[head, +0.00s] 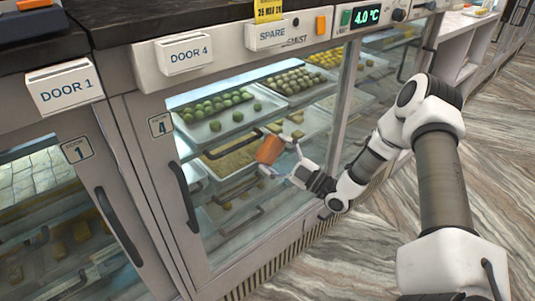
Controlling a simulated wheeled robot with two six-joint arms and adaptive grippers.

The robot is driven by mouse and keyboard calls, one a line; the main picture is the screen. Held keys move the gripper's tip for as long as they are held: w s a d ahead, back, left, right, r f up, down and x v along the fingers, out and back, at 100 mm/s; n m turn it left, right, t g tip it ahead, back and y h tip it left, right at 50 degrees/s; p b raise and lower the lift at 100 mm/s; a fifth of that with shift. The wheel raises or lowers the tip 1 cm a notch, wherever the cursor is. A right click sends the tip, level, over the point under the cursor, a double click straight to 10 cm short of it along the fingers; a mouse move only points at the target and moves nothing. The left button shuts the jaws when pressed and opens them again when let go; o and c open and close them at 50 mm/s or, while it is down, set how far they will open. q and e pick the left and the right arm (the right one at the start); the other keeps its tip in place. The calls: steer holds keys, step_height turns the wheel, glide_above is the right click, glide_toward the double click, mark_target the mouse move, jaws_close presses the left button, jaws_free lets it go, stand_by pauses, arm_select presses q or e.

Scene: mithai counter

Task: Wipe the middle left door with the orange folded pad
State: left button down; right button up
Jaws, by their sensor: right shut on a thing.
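The orange folded pad (269,149) is held in my right gripper (272,166), whose fingers are shut on it. It is in front of the glass door marked 4 (285,208), near the middle of the pane. I cannot tell whether the pad touches the glass. Door 4 looks shut and has a dark vertical handle (184,196) on its left side. The door marked 1 (45,215) is to its left, with its own dark handle (118,226). No door is labelled middle left in this view. My left gripper is not in view.
Behind the glass are trays of green sweets (215,130) and other sweets. Label plates, a yellow tag (268,10) and a temperature display (367,15) line the top edge. A white shelf unit (465,45) stands at the far right. The striped floor (370,260) is clear.

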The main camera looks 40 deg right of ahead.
mark_target(283, 147)
steer(key=shift+w+d+r+p, duration=0.1)
steer(key=shift+d+p, duration=0.5)
steer(key=shift+d, duration=1.35)
steer(key=shift+s+p, duration=0.35)
steer(key=shift+p, duration=0.2)
steer(key=s+p, duration=0.3)
steer(key=s, duration=0.1)
steer(key=shift+s+d+r, duration=0.1)
steer(key=shift+d, duration=0.15)
steer(key=shift+s+f, duration=0.2)
steer(key=shift+s, duration=0.35)
